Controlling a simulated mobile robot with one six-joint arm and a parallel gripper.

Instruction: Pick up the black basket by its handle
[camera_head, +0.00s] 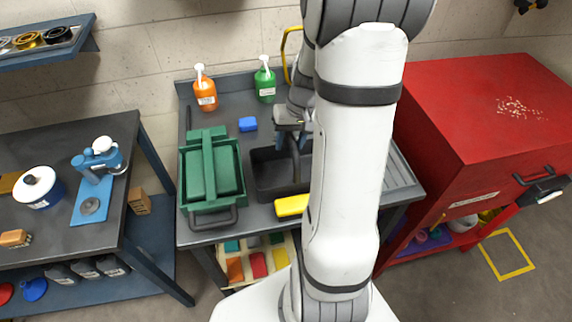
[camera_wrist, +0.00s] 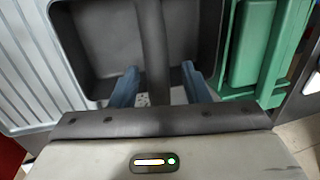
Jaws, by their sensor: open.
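The black basket (camera_head: 268,178) is an open dark bin in the worktop, partly hidden behind my arm. In the wrist view its inside (camera_wrist: 100,45) fills the upper middle. A dark bar, which looks like its handle (camera_wrist: 155,40), runs across the middle of the bin. My gripper (camera_wrist: 161,86) is open, with one blue-grey finger on each side of the bar and a gap on both sides. In the head view my gripper (camera_head: 292,128) is over the bin, largely covered by my arm.
A green crate (camera_head: 239,190) stands close left of the basket. A yellow item (camera_head: 291,206) lies at its front edge. A ridged grey drainboard (camera_head: 399,178) is on the right.

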